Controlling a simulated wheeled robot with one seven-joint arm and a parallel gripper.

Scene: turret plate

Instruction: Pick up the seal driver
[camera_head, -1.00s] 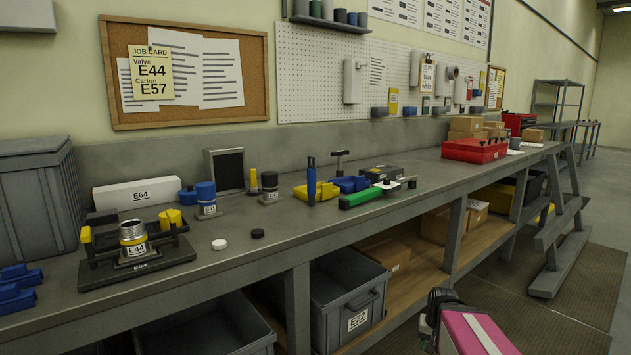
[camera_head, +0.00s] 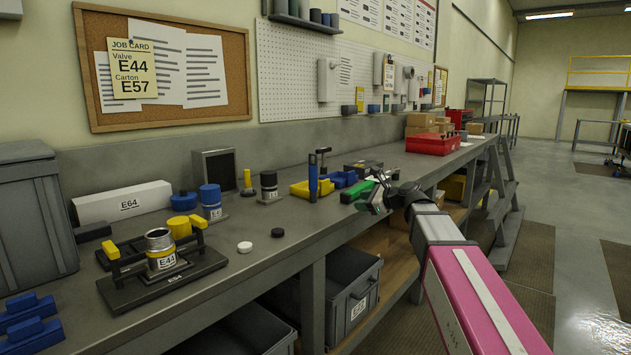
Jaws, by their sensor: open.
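No label names the seal driver, and I cannot tell for sure which tool it is. An upright blue tool (camera_head: 313,177) with a darker top stands near the bench's front edge, left of my gripper. A dark T-topped tool (camera_head: 322,157) stands behind it. My gripper (camera_head: 374,208) is open, seems empty, and is at the front edge of the bench. It partly hides a green tool (camera_head: 354,191) lying there. I cannot tell whether they touch.
A red case (camera_head: 432,144) sits farther right.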

